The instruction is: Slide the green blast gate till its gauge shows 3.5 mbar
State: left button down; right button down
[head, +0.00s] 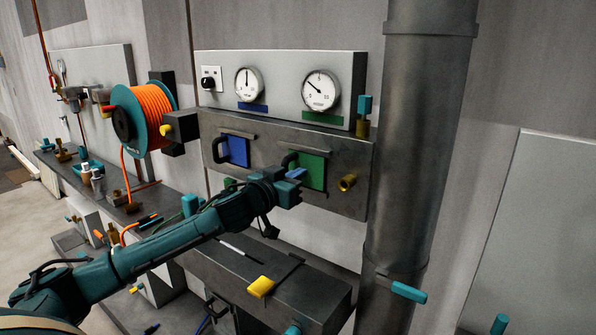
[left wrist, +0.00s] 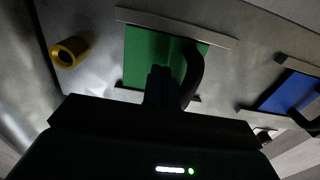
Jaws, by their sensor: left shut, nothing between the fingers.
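The green blast gate (head: 314,172) is a green plate in a slot of the grey wall panel, with a dark curved handle (head: 289,160) at its left edge. It also shows in the left wrist view (left wrist: 142,55), with the handle (left wrist: 193,72) there on its right. My left gripper (head: 296,173) is shut and empty in front of the plate, beside the handle; I cannot tell if they touch. Its fingers (left wrist: 161,84) overlap the plate in the wrist view. The gauge (head: 320,91) above a green label has its needle up-left, between 0 and 5. My right gripper is not in view.
A blue gate (head: 238,150) sits left of the green one, under its own gauge (head: 248,83). A brass fitting (head: 347,183) sticks out right of the green gate. A thick grey pipe (head: 418,150) stands at the right. A ledge (head: 265,275) carries a yellow block (head: 261,287).

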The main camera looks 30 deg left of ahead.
pick_arm(q)
jog(key=shift+a, duration=0.15)
dwell(0.4)
jog(key=shift+a, duration=0.25)
jog(key=shift+a, duration=0.2)
dwell(0.3)
jog(key=shift+a, duration=0.15)
dwell(0.6)
jog(key=s+b, duration=0.4)
jog(key=s, duration=0.4)
jog(key=shift+d, duration=0.45)
jog(key=shift+f, duration=0.15)
dwell(0.4)
